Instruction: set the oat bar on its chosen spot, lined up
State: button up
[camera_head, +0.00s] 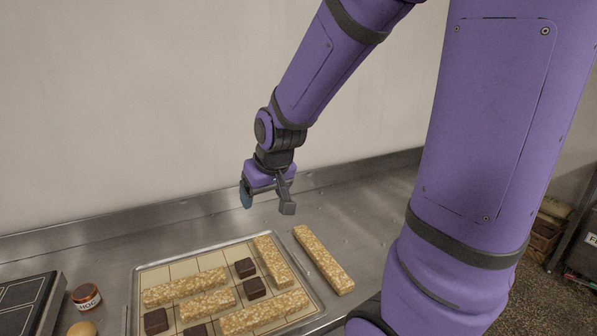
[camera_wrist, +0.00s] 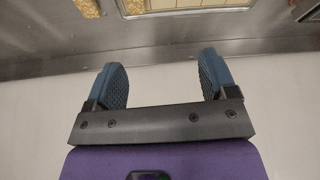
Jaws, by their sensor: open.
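A long oat bar (camera_head: 323,260) lies alone on the steel counter, just right of the tray. A gridded tray (camera_head: 157,275) holds several more oat bars, among them one at its right side (camera_head: 272,262), along with several dark square pieces (camera_head: 246,268). My gripper (camera_head: 267,200) is open and empty, raised above the counter behind the tray. In the wrist view my gripper (camera_wrist: 163,80) shows its two blue pads apart with nothing between them. The end of an oat bar (camera_wrist: 88,8) and the tray's edge (camera_wrist: 190,8) show at the top of that view.
A small labelled jar (camera_head: 87,298) and a round tan item (camera_head: 82,329) stand left of the tray. A dark panelled board (camera_head: 28,300) lies at the far left. The wall (camera_head: 130,110) rises behind the counter. Bare counter (camera_head: 350,210) lies behind the loose bar.

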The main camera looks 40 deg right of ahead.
jog(key=s+a+r, duration=0.2)
jog(key=s+r, duration=0.4)
jog(key=s, duration=0.2)
jog(key=s+a+r+n, duration=0.1)
jog(key=s+a+r, duration=0.2)
jog(key=s+r, duration=0.3)
jog(key=s, duration=0.2)
jog(key=shift+s+r+n+y, duration=0.25)
jog(key=shift+s+n+y, duration=0.05)
jog(key=shift+s, duration=0.05)
